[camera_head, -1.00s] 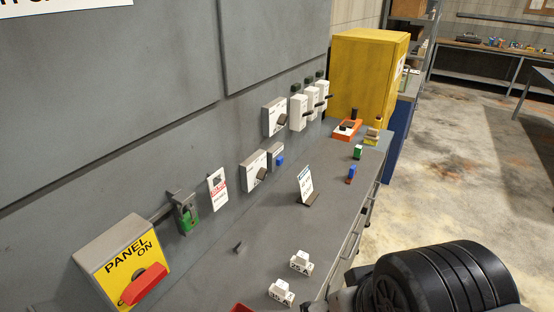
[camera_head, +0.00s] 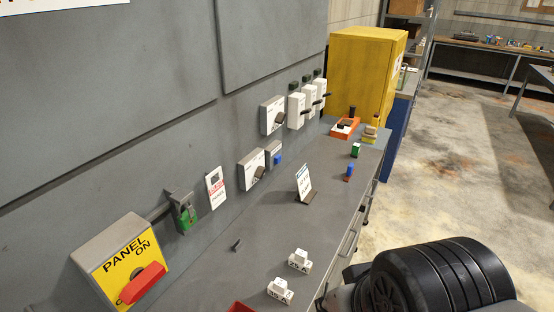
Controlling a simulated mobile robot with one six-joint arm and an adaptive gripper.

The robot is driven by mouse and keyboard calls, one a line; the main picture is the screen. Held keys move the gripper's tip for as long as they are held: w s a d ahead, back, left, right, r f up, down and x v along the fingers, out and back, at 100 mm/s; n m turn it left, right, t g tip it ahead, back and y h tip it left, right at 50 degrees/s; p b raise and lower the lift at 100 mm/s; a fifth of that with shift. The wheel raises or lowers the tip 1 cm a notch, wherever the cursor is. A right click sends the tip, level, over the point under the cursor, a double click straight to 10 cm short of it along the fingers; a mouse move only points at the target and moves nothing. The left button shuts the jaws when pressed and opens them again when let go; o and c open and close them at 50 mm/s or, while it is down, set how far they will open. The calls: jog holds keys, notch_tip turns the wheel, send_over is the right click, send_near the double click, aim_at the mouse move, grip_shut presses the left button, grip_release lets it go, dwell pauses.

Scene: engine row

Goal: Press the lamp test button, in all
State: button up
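A small grey box with a blue button (camera_head: 277,159) is mounted on the grey panel wall, just right of a white rotary switch box (camera_head: 251,170). Its label is too small to read, so I cannot tell for certain that it is the lamp test button. Nothing touches it. My gripper is not in view.
A yellow panel switch (camera_head: 115,262) with a red handle and a green padlock (camera_head: 187,216) are at left. The grey bench (camera_head: 240,275) carries a standing card (camera_head: 304,182), white fuse blocks (camera_head: 300,260) and an orange tray (camera_head: 336,134). A yellow cabinet (camera_head: 358,75) stands beyond.

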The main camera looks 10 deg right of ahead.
grip_shut()
